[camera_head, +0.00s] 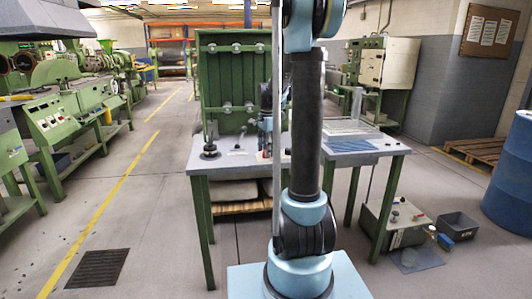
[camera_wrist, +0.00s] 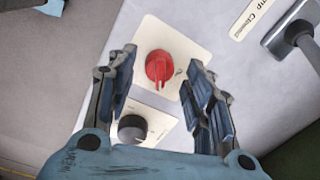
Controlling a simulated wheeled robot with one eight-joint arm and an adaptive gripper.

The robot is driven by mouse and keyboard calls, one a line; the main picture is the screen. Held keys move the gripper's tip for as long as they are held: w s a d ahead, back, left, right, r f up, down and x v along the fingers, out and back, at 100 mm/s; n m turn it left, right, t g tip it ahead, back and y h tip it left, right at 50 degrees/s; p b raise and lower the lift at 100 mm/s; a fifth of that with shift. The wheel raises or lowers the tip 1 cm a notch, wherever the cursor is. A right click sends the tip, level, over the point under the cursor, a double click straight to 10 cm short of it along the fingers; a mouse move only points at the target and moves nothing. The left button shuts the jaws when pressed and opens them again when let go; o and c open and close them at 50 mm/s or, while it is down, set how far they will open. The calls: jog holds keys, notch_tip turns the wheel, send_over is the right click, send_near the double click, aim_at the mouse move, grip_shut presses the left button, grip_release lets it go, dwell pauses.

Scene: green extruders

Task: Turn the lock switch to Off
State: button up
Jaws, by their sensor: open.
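A red rotary switch (camera_wrist: 158,68) sits on a cream plate in the wrist view, its raised grip running roughly up and down in the picture. A second, dark round knob (camera_wrist: 132,130) on another cream plate lies below it, partly covered by my gripper. I cannot read the markings, so which one is the lock switch is unclear. My gripper (camera_wrist: 163,60) is open and empty, with one finger on each side of the red switch and apart from it. In the head view my arm hides most of this spot on the worktable (camera_head: 225,171).
A grey lever-like fitting (camera_wrist: 290,35) with a label beside it stands at the upper right of the wrist view. In the head view, a black fitting (camera_head: 210,149) stands on the table's left part. A green panel (camera_head: 222,75) rises behind the table.

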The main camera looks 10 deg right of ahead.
notch_tip(320, 180, up, 11)
jog(key=shift+s+f, duration=0.15)
jog(key=shift+s, duration=0.1)
jog(key=shift+d, duration=0.1)
dwell(0.3)
jog(key=s+f+n, duration=0.5)
jog(key=s, duration=0.6)
jog(key=s+f+n+t, duration=0.1)
jog(key=s+f+n, duration=0.3)
jog(key=s, duration=0.7)
jog(key=s+f+n, duration=0.5)
jog(key=s+f, duration=0.3)
jog(key=s, duration=0.4)
jog(key=shift+a+f+n+t, duration=0.15)
jog(key=shift+a+n+t, duration=0.05)
jog(key=shift+n+t, duration=0.1)
jog(key=shift+s, duration=0.1)
jog(key=shift+w+f, duration=0.2)
jog(key=shift+w, duration=0.2)
